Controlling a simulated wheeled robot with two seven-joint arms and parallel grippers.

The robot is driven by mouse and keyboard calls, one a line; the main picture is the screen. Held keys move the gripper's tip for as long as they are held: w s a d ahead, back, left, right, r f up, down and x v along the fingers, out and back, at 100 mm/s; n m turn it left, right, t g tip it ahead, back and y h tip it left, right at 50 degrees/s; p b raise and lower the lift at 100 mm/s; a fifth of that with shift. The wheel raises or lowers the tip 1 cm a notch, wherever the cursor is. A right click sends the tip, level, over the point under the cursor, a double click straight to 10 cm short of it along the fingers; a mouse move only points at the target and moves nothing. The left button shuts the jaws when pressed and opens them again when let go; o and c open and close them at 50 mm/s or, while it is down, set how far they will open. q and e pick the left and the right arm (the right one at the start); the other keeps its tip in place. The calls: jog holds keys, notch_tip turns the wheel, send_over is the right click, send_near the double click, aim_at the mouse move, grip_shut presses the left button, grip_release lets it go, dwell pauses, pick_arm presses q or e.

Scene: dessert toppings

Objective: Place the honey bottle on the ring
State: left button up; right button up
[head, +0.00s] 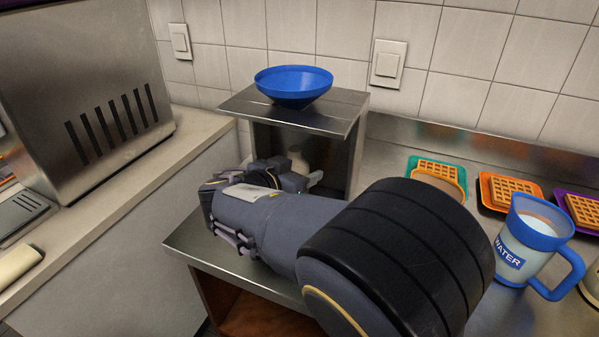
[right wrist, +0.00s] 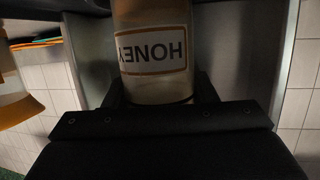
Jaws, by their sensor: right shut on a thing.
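The honey bottle (right wrist: 155,55) fills the middle of the right wrist view, its white HONEY label upside down there. My right gripper (right wrist: 160,95) is shut on it, with a finger on each side of the bottle. In the head view my right gripper (head: 298,182) reaches into the front of a metal stand (head: 350,160), below its top plate. A pale part of the bottle (head: 298,158) shows just behind the gripper; the rest is hidden by my arm. I cannot make out the ring in either view. My left gripper is out of view.
A blue funnel-shaped bowl (head: 293,84) sits on the stand's top plate. Waffles on coloured trays (head: 480,184) and a blue-handled water jug (head: 534,240) stand to the right. A metal appliance (head: 80,90) stands at the left. The stand's top plate and side walls are close to the gripper.

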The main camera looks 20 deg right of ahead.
jog(key=shift+f, duration=0.2)
jog(key=o, duration=1.2)
jog(key=shift+r, duration=0.15)
jog(key=shift+r, duration=0.2)
jog(key=v, duration=1.2)
jog(key=shift+f, duration=0.1)
